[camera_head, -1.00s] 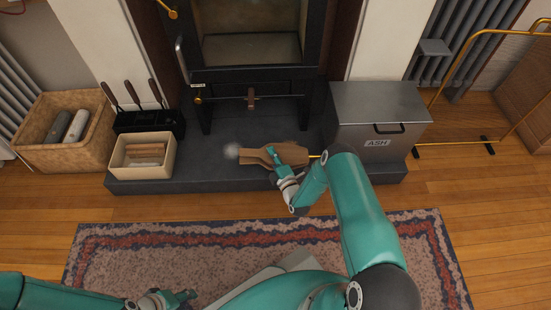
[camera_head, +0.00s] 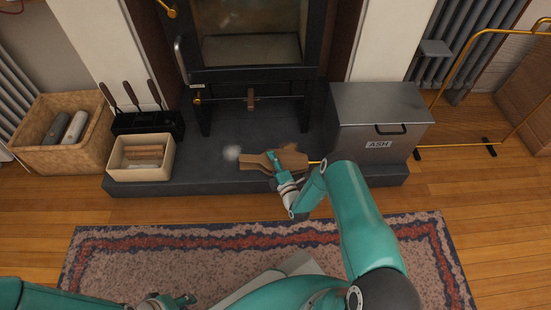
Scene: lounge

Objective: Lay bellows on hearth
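The wooden bellows (camera_head: 292,158) are over the front middle of the dark stone hearth (camera_head: 215,165), handles to the left and a thin brass nozzle to the right. They look flat and close to the stone; whether they rest fully on it I cannot tell. My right gripper (camera_head: 274,165) is at the bellows' near side, one finger overlapping the wood near the handles. Whether it still grips them is unclear. My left gripper (camera_head: 184,299) is low over the rug, away from the bellows, its finger opening not clear.
A grey ash box (camera_head: 375,105) stands on the hearth to the right. A kindling box (camera_head: 141,170) and fire tools (camera_head: 147,121) stand at its left, beside a log basket (camera_head: 40,135). The stove (camera_head: 250,75) is behind. A pale blurred spot (camera_head: 232,153) lies near the handles.

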